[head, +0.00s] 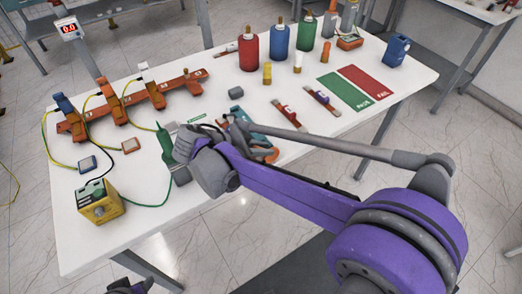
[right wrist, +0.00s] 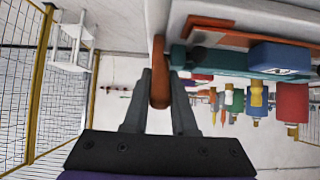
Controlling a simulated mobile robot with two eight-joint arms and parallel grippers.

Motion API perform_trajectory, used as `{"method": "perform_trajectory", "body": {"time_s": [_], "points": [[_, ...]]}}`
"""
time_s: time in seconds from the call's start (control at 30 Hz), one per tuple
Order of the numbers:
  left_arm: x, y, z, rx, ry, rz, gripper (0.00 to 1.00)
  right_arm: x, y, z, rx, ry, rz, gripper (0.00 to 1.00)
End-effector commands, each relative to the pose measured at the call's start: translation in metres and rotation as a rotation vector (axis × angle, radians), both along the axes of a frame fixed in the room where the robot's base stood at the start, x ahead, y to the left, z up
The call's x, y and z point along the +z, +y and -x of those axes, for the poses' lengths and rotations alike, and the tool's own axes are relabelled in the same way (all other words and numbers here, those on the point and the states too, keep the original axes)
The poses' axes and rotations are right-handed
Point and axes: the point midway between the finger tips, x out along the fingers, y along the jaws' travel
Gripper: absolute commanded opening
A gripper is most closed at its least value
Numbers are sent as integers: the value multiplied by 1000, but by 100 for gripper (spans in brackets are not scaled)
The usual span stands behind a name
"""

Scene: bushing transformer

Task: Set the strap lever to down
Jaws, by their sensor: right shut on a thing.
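A teal device (head: 250,130) with orange parts lies on the white table (head: 330,150), partly hidden behind my right arm. In the right wrist view its teal body (right wrist: 225,60) runs along the upper right. An orange lever (right wrist: 159,88) stands at the left end of that body. My right gripper (right wrist: 161,76) has its two grey fingers on either side of the lever and is shut on it. In the head view the fingertips are mostly hidden by my wrist. The lever's exact angle is hard to tell.
An orange bar with clamps (head: 155,97) and a yellow box (head: 99,203) stand on the left. Red, blue and green bottles (head: 279,40) stand at the back. Green and red mats (head: 345,91) lie at the right. A green device (head: 166,143) sits close beside my wrist.

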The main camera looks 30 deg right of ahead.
Motion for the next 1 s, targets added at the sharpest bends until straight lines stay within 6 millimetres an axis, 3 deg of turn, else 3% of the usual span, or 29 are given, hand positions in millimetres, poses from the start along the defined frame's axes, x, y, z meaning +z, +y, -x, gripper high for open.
{"method": "perform_trajectory", "body": {"time_s": [0.23,0.77,0.8,0.97,1.0], "points": [[-10,0,2,0,4,0,50,-4,4,0,4,-6,85,0],[-11,0,2,0,4,0,50,-4,4,0,3,-8,111,0],[-11,0,2,0,4,0,50,-4,4,0,3,-8,111,27],[-11,0,2,0,4,0,50,-4,4,0,2,-8,111,55],[-11,0,2,0,4,0,50,-4,4,0,2,-8,111,55]]}}
